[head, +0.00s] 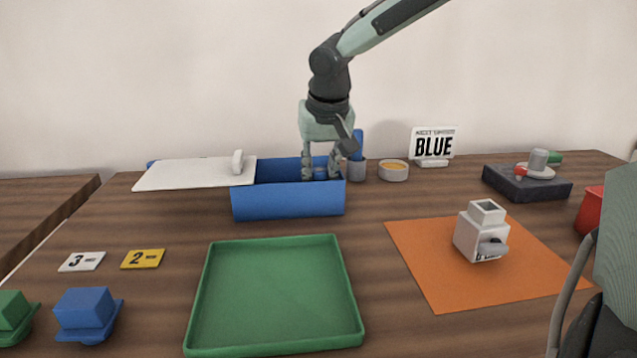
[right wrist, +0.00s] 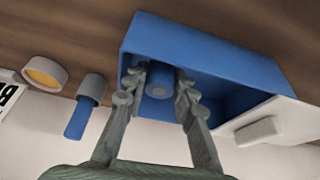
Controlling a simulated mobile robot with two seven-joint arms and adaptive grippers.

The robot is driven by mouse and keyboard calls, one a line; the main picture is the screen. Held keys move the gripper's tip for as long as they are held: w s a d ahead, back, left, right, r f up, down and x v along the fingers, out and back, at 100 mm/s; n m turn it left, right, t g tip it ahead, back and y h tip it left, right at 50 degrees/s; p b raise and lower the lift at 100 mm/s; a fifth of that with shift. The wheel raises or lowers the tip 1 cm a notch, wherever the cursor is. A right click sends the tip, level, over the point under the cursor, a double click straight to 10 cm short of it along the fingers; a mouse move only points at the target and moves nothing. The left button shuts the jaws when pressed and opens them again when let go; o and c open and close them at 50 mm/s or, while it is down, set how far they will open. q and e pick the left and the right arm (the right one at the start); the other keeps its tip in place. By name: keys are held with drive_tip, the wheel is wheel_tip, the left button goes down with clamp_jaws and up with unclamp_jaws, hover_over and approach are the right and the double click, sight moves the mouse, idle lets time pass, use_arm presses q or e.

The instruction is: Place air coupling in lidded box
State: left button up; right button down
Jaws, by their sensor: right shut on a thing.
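The lidded box is a blue open-topped box (head: 288,201) behind the green tray. Its white lid (head: 190,173) is slid off to the left and leaves the right part open. My right gripper (head: 321,171) reaches down into that open part. Whether the coupling touches the floor is hard to tell. My left gripper is not in view.
A grey cup with a blue-handled item (head: 357,165) stands just right of the box, beside an orange-filled bowl (head: 393,170) and a BLUE sign (head: 433,147). The green tray (head: 275,290) is empty. A white block-like part (head: 480,235) sits on the orange mat (head: 425,265).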

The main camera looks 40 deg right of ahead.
drive_tip(key=shift+f, duration=0.85)
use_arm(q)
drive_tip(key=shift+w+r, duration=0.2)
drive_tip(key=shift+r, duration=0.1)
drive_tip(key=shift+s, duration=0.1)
use_arm(e)
drive_tip(key=shift+f, duration=0.15)
drive_tip(key=c, duration=1.5)
unclamp_jaws()
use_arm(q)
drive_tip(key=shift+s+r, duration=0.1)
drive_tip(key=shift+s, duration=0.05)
